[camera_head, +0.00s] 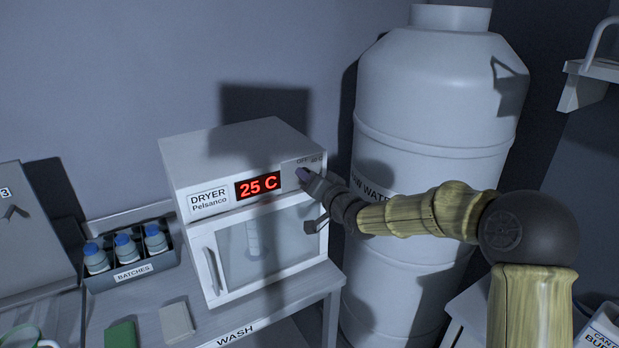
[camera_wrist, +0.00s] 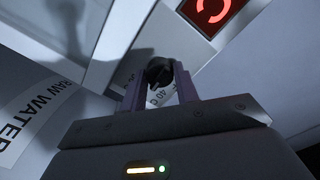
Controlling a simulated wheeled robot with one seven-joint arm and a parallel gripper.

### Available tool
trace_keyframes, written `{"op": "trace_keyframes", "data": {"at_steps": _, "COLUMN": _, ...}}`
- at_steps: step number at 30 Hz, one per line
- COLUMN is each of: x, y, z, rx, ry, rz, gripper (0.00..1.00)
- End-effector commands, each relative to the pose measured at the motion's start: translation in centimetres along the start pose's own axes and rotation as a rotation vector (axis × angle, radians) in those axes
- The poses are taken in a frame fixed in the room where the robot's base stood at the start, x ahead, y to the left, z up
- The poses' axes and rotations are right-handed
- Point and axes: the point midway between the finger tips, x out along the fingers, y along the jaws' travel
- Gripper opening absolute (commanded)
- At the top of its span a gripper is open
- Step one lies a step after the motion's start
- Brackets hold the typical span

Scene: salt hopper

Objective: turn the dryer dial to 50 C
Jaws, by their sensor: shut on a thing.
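The white dryer (camera_head: 235,142) stands on a table, labelled "DRYER Pelsanco". Its red display (camera_head: 258,186) reads 25 C, and part of the display also shows in the wrist view (camera_wrist: 211,11). The dark dial (camera_wrist: 159,70) is at the right of the dryer's front panel. My gripper (camera_head: 303,175) reaches it from the right and hides most of it in the head view. In the wrist view my gripper's (camera_wrist: 160,78) two purple fingers are shut on the dial, one on each side. A "40 C" mark shows between the fingers; the dial's pointer is hard to make out.
A large white raw water tank (camera_head: 430,120) stands right of the dryer, close behind my arm. The dryer's glass door (camera_head: 272,240) is closed, below the dial. A batches rack (camera_head: 135,276) with blue-capped bottles (camera_head: 125,246) is at the left.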

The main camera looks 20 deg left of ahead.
Motion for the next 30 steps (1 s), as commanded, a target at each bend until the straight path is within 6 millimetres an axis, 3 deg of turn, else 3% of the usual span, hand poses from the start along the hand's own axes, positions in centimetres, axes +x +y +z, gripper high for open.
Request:
{"op": "trace_keyframes", "data": {"at_steps": 12, "x": -0.02, "y": 0.19, "z": -0.09, "rx": 0.234, "ry": -0.006, "rz": -0.004, "gripper": 0.07}}
{"op": "trace_keyframes", "data": {"at_steps": 28, "x": -0.02, "y": 0.19, "z": -0.07, "rx": 0.263, "ry": -0.006, "rz": -0.005, "gripper": 0.07}}
{"op": "trace_keyframes", "data": {"at_steps": 29, "x": -0.02, "y": 0.19, "z": -0.07, "rx": 0.263, "ry": -0.006, "rz": -0.005, "gripper": 0.36}}
{"op": "trace_keyframes", "data": {"at_steps": 30, "x": -0.02, "y": 0.19, "z": -0.06, "rx": 0.263, "ry": -0.006, "rz": -0.005, "gripper": 0.44}}
